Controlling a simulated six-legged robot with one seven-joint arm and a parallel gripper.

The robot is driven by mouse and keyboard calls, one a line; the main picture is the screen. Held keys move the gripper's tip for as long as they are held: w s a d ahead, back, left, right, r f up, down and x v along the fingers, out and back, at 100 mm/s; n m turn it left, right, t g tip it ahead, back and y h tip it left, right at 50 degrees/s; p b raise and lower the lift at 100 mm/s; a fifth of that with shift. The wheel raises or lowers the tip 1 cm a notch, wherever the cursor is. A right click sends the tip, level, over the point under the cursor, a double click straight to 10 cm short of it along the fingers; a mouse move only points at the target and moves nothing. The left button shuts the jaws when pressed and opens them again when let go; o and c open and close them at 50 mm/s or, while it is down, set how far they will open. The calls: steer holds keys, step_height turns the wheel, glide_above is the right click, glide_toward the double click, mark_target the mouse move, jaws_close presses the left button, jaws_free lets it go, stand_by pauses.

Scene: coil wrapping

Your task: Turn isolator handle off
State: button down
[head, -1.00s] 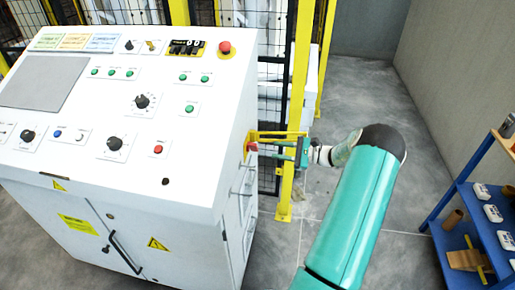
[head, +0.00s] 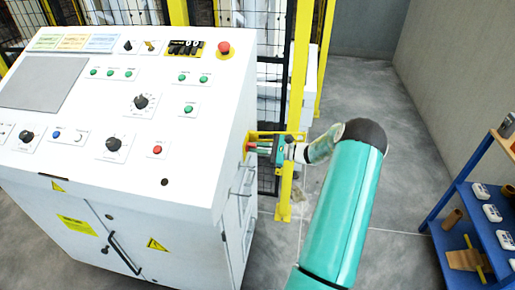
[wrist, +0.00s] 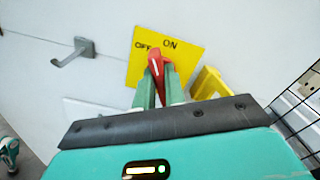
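The red isolator handle (wrist: 156,62) sits on a yellow plate (wrist: 185,55) marked OFF at left and ON at the top. In the wrist view its upper end shows between the two labels; I cannot tell its exact setting. My gripper (wrist: 158,82) has its two green fingers close on either side of the handle, seemingly shut on it. In the head view my gripper (head: 259,148) reaches the right side of the white control cabinet (head: 190,195), and its fingers mostly hide the handle.
A yellow post (head: 295,110) and black mesh fence stand right behind my gripper. A yellow bracket (wrist: 207,84) sits close right of the handle. A grey cabinet handle (wrist: 74,52) sticks out at left. A blue shelf (head: 470,215) stands far right, with free floor between.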

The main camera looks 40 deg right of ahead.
steer(key=shift+n, duration=0.3)
steer(key=n, duration=1.1)
steer(key=shift+s+a+f, duration=0.1)
steer(key=shift+f, duration=0.15)
stand_by(0.5)
steer(key=c, duration=1.5)
jaws_free()
steer(key=shift+o, duration=0.2)
steer(key=shift+n, duration=0.3)
